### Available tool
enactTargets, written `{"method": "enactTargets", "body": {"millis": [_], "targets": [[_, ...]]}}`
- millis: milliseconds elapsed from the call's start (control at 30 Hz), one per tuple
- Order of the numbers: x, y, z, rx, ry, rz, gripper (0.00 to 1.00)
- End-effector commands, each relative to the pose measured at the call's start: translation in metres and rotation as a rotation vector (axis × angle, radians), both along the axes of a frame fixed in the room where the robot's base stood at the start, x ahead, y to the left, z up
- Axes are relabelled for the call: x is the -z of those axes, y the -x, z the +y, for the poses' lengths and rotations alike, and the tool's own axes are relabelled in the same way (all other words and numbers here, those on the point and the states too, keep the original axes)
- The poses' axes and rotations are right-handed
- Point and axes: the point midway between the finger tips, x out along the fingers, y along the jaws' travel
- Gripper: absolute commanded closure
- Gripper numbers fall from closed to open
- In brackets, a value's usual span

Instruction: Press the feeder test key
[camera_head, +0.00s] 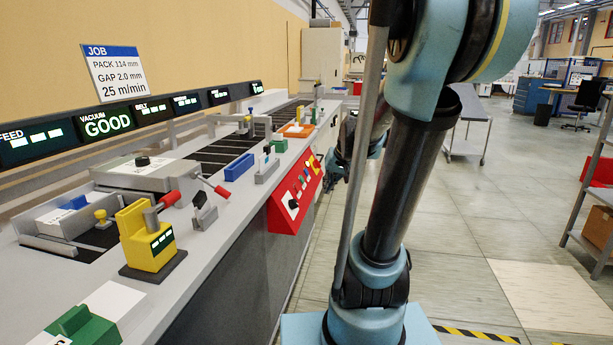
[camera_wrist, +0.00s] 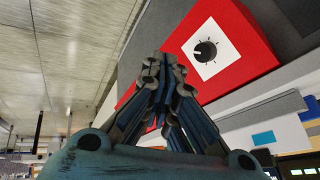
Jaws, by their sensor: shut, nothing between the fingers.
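A sloped red control panel (camera_head: 285,218) is fixed to the front of the machine. In the head view it carries a dark knob on a white plate and several small coloured controls. I cannot tell which control is the feeder test key. The red panel (camera_wrist: 262,60) also shows in the wrist view, with the black dial (camera_wrist: 205,51) on its white plate. My gripper (camera_wrist: 166,72) is shut and empty, its fingers covering part of the panel in that view. In the head view my gripper (camera_head: 329,172) is small, just right of the panel, partly hidden by my arm.
The long grey machine bench (camera_head: 225,220) runs along the left. It bears a yellow gauge block (camera_head: 150,240), a yellow knob (camera_head: 100,215), a red-handled lever (camera_head: 215,187) and a blue block (camera_head: 239,167). Open floor (camera_head: 470,240) lies right of my arm. A shelf rack (camera_head: 590,185) stands far right.

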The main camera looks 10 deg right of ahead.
Motion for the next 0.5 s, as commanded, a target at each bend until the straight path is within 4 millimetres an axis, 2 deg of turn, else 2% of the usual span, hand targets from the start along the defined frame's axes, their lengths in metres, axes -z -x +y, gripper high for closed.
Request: {"method": "enactTargets", "body": {"millis": [33,100,500], "targets": [[-0.004,-0.019,-0.002,0.007,-0.014,-0.019,1.00],[-0.007,-0.043,-0.003,0.016,-0.035,-0.048,1.00],[-0.012,-0.179,-0.024,0.087,-0.144,-0.211,1.00]]}}
